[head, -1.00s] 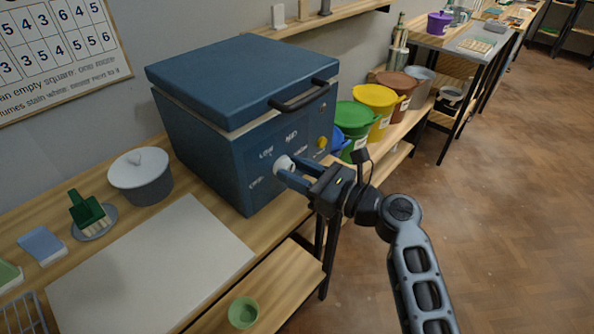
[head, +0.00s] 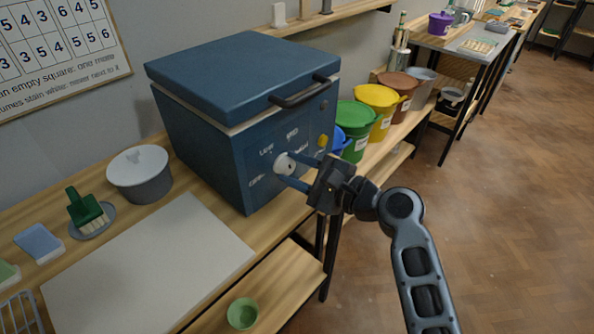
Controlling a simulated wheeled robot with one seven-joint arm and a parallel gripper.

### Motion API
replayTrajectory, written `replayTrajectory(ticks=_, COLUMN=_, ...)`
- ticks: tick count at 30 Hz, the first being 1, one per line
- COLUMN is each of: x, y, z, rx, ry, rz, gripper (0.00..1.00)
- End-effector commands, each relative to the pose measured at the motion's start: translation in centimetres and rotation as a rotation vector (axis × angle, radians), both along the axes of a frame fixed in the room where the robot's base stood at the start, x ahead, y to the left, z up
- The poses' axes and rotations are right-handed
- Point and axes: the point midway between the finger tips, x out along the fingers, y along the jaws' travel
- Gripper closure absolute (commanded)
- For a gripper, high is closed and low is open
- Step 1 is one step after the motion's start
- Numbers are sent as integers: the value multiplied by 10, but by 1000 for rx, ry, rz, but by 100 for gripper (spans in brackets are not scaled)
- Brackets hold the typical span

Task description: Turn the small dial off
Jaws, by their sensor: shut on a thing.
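The blue kiln-like box (head: 245,85) stands on the wooden bench with its lid down. A white round dial (head: 285,163) sits on its front panel among white labels, some of which read LOW and MED. A smaller yellow knob (head: 322,141) is to the right on the same face. My gripper (head: 289,172) is at the white dial, its two fingers on either side of it and shut on it. The wrist is rolled, with one finger higher and the other lower. The fingers partly hide the dial and a label, so I cannot read the dial's setting.
A white board (head: 150,270) lies on the bench in front. A lidded grey pot (head: 140,178) and a green brush (head: 85,210) stand at left. Green (head: 355,125) and yellow (head: 379,108) buckets stand right of the box. The floor at right is clear.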

Motion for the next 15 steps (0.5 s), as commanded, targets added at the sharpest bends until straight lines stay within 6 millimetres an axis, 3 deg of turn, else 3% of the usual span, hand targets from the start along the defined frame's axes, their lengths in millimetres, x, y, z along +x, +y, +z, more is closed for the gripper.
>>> replayTrajectory(ticks=15, x=-3, y=2, z=-4, rx=-303, ry=-386, rz=2, gripper=91)
